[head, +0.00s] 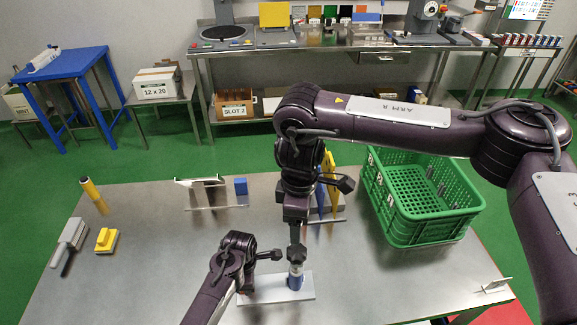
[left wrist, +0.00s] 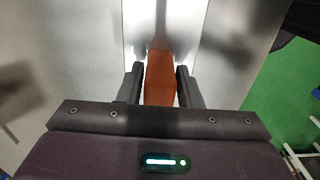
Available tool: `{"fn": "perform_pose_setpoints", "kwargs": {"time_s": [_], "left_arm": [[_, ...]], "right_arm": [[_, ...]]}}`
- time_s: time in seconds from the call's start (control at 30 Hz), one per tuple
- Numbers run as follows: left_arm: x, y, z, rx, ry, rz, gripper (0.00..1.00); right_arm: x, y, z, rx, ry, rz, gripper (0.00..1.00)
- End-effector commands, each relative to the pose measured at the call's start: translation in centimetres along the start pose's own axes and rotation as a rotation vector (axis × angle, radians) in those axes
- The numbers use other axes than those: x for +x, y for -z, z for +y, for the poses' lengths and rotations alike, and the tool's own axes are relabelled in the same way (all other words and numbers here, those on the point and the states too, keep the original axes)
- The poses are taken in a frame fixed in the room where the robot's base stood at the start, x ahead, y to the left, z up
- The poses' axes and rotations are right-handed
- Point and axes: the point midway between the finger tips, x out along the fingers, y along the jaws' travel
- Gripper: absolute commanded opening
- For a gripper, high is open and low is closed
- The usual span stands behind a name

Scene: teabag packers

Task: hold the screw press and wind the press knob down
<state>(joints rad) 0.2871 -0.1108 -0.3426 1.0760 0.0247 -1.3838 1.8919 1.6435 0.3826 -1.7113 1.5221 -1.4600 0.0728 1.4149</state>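The screw press stands on a pale base plate (head: 265,297) at the front middle of the table. Its blue and white cylinder (head: 296,278) shows, with a dark knob (head: 297,254) on top. My left gripper (head: 243,284) is low beside the press, its fingertips mostly hidden by its own arm. In the left wrist view its fingers (left wrist: 160,88) close on both sides of an orange-brown bar (left wrist: 160,72), which looks like the press frame. My right gripper (head: 297,240) points straight down at the knob; its fingers are too small to tell open from shut.
A green crate (head: 455,218) stands at the table's right. A small rack (head: 215,206) with a blue block is at the back. The front left table is clear.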

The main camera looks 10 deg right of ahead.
Motion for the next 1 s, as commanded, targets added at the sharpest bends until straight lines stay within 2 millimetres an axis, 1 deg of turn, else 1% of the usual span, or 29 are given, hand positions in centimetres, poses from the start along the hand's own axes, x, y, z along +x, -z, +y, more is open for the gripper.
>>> {"fn": "perform_pose_setpoints", "kwargs": {"time_s": [0.03,0.13,0.4,0.53,0.67,0.8,0.9,1.0], "left_arm": [[0.0,0.0,0.0,0.000,0.000,0.000,0.38],[0.0,0.0,0.0,0.000,0.000,0.000,0.51],[-0.1,0.0,0.0,0.000,-0.001,0.000,0.51],[-1.0,0.0,0.1,0.001,-0.003,0.000,0.51],[-3.2,0.0,0.1,-0.001,-0.005,-0.002,0.51],[-6.4,0.0,0.1,0.000,-0.006,-0.002,0.51],[-8.4,0.0,0.1,0.000,-0.005,0.000,0.51],[-10.1,0.1,0.1,-0.001,-0.002,0.000,0.51]], "right_arm": [[0.0,0.0,0.0,0.000,0.000,0.000,0.67],[0.0,0.0,0.0,0.000,0.000,0.000,0.67],[0.0,0.0,0.0,0.000,0.000,0.000,0.67],[0.0,0.0,0.0,0.000,0.000,0.000,0.67],[0.0,0.0,0.0,0.000,0.000,0.000,0.67],[0.0,0.0,0.0,0.000,0.000,0.000,0.67],[0.0,0.0,0.0,0.000,0.000,0.000,0.67],[0.0,0.0,0.0,0.000,0.000,0.000,0.67]]}}
